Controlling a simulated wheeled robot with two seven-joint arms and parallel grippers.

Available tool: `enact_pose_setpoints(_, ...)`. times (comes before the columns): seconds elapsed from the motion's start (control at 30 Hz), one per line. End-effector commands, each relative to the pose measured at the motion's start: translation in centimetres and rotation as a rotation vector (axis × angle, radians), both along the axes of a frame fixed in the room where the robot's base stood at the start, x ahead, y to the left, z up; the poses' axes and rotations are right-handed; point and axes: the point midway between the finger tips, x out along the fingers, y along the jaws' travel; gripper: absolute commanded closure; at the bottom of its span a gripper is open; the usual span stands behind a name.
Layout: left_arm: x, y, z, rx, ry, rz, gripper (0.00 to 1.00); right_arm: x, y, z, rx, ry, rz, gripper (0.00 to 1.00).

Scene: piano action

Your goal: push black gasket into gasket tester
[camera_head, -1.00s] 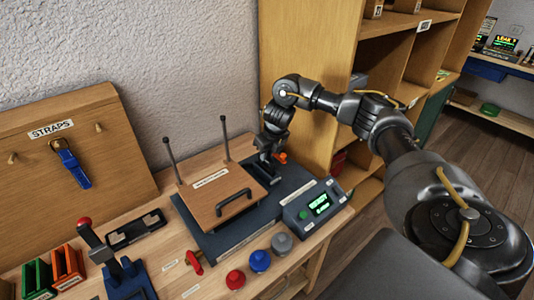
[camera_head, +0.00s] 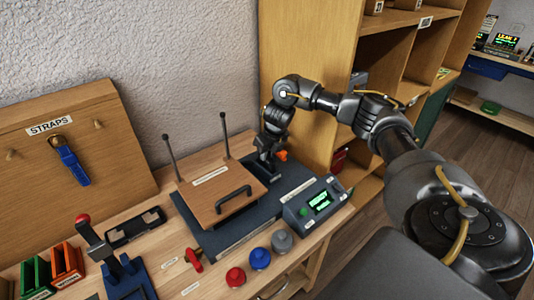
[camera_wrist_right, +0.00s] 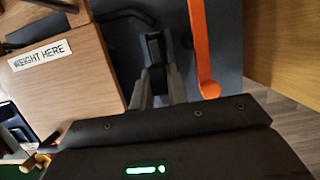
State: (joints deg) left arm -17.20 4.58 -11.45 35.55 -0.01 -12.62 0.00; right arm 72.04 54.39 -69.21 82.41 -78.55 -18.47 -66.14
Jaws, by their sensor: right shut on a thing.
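The gasket tester has a grey base (camera_head: 228,236), a wooden lid (camera_head: 205,195) with a black handle and two upright posts, and a control box (camera_head: 314,203) with a lit green screen. My right gripper (camera_head: 265,172) points down at the base's far right, beside the lid. In the right wrist view my right gripper (camera_wrist_right: 156,72) is shut on a small dark thing; I cannot tell whether it is the black gasket. A black curved piece (camera_wrist_right: 125,15) lies ahead of the fingers, its identity unclear. An orange lever (camera_wrist_right: 202,50) stands right of the fingers. My left gripper is out of view.
Red (camera_head: 235,277), blue (camera_head: 260,259) and grey (camera_head: 282,241) knobs line the front edge. A red-topped lever tool (camera_head: 105,255) and green and orange racks stand left. A wooden shelf (camera_head: 305,80) rises close behind my right gripper. The strap board (camera_head: 60,150) leans on the wall.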

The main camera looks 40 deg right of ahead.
Motion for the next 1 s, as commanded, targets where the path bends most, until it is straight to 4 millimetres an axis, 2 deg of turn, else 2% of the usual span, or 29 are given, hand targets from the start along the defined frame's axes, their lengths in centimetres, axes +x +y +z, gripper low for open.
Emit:
enact_pose_setpoints(0.5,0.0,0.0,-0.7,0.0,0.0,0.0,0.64,0.0,0.0,-1.2,0.0,0.0,0.0,1.0)
enact_pose_setpoints(0.97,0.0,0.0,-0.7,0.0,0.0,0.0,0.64,0.0,0.0,-1.2,0.0,0.0,0.0,1.0)
enact_pose_setpoints(1.0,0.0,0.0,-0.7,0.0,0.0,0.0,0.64,0.0,0.0,-1.2,0.0,0.0,0.0,0.79)
